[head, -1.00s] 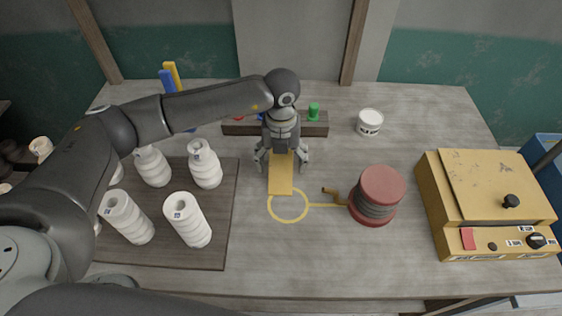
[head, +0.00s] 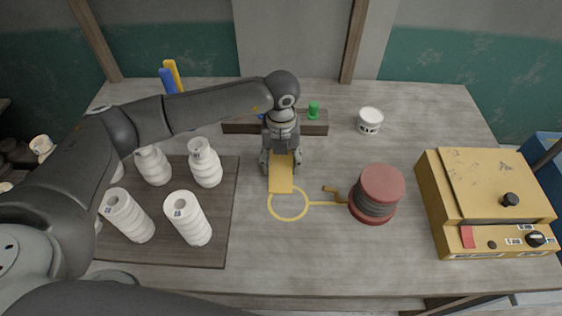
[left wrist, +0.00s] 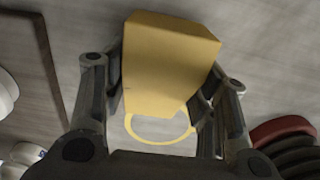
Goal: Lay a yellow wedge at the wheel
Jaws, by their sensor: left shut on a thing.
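A yellow wedge (head: 280,180) is between the fingers of my left gripper (head: 282,162), which is shut on it. In the left wrist view the wedge (left wrist: 168,60) fills the middle, with a finger of the gripper (left wrist: 162,95) against each side. In the head view the wedge's front end is at the back edge of a yellow ring (head: 288,219) marked on the table; whether it touches the table I cannot tell. A yellow line runs from the ring to a red and grey spool-shaped wheel (head: 377,194) at its right. My right gripper is not in view.
A dark board (head: 232,225) with several white ribbed bottles (head: 188,219) is at left. A wooden strip (head: 316,128) with coloured pegs lies behind the gripper. A white tub (head: 369,121) stands at the back. A yellow box (head: 480,190) is at right. The front middle is clear.

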